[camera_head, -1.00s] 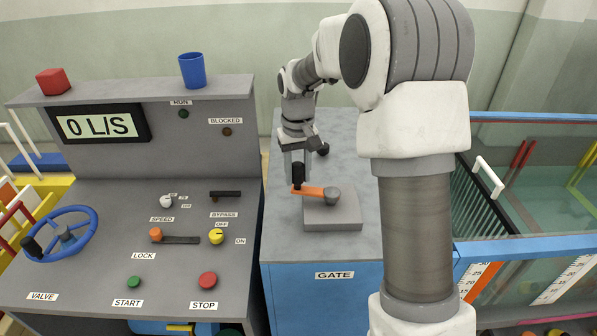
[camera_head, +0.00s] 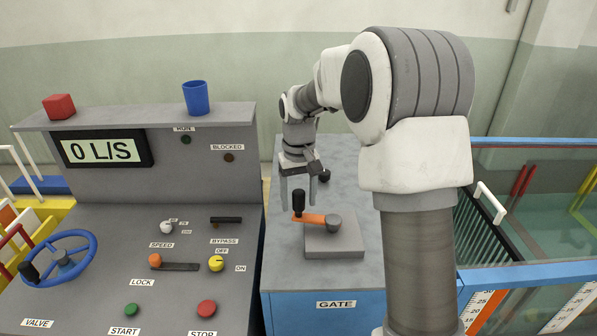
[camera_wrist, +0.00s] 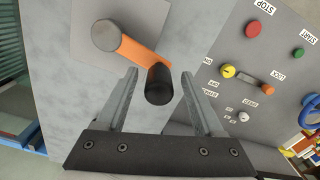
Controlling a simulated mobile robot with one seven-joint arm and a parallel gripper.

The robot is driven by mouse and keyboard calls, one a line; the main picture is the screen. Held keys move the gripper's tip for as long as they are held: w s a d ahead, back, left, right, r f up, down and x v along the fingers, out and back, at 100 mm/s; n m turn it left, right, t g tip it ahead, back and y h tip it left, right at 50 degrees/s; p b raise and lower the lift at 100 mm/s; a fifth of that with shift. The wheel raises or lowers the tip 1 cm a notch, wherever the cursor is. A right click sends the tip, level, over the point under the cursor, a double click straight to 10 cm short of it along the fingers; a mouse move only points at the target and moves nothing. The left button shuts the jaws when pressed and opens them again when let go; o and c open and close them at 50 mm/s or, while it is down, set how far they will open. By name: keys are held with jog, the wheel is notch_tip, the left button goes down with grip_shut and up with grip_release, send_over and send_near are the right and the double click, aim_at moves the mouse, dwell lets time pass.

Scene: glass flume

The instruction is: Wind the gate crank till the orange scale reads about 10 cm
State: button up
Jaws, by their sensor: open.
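The gate crank has an orange arm (camera_head: 312,218) on a grey hub (camera_head: 333,223) over a grey block (camera_head: 335,241). Its arm points left in the head view, with an upright black handle (camera_head: 299,202) at the end. My gripper (camera_head: 298,203) is open, pointing down, with one finger on each side of the handle. In the wrist view the black handle (camera_wrist: 159,85) lies between the spread fingers, with gaps on both sides. The orange scale (camera_head: 483,309) is at the lower right, partly cut off by the frame; its water-gate reading cannot be told.
The control desk (camera_head: 110,215) is left of the gate cabinet, with a blue valve wheel (camera_head: 92,240), knobs and buttons. Its display (camera_head: 103,150) reads 0 L/S. A blue cup (camera_head: 196,98) and red cube (camera_head: 59,106) stand on the shelf.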

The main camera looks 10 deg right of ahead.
notch_tip(320, 180, up, 17)
jog(key=shift+f, duration=0.2)
dwell(0.3)
jog(key=s+r+t, duration=0.3)
jog(key=s, duration=1.3)
jog(key=s+f+t, duration=0.1)
jog(key=s+f, duration=0.2)
jog(key=s, duration=0.3)
jog(key=s+f+m+t, duration=0.1)
jog(key=s+f, duration=0.3)
jog(key=s, duration=0.2)
jog(key=shift+d+t, duration=0.3)
jog(key=shift+d, duration=0.1)
dwell(2.7)
